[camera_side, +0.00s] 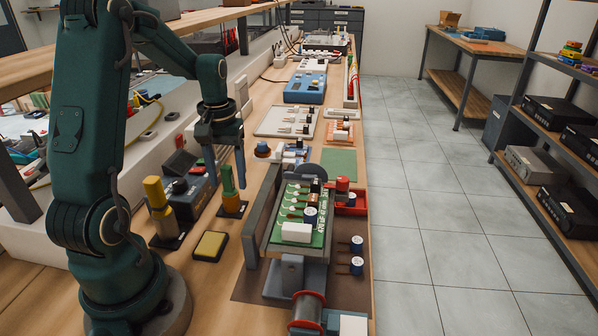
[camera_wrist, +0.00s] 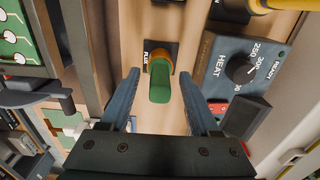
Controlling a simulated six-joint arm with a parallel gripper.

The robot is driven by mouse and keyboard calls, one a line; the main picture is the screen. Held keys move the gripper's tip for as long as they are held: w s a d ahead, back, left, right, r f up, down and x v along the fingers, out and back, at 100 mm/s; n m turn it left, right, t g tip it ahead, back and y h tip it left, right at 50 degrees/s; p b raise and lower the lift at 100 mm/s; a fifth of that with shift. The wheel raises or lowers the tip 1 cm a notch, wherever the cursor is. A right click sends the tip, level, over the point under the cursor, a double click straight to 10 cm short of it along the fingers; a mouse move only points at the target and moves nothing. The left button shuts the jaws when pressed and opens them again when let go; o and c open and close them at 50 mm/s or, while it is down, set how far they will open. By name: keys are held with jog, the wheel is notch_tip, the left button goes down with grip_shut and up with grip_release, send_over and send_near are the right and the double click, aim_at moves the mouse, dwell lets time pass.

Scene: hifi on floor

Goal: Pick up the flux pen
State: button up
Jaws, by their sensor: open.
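The flux pen (camera_side: 228,182) is green on top with an orange lower part. It stands upright in a small black base labelled "FLUX" on the wooden bench. In the wrist view the green end of the pen (camera_wrist: 160,90) points toward the camera, between my two fingers. My gripper (camera_side: 227,178) is open and points down over the pen, with one finger on each side of it and a gap on both sides. In the wrist view my gripper (camera_wrist: 160,78) holds nothing. The pen's lower part is partly hidden by its green top in the wrist view.
A yellow pen-like thing (camera_side: 157,195) stands in another black base, with a yellow pad (camera_side: 211,245) nearby. A green circuit board (camera_side: 300,215) sits in a holder to the right.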

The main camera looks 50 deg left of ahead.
grip_shut()
notch_tip(320, 180, up, 10)
jog(key=shift+r, duration=0.1)
dwell(0.6)
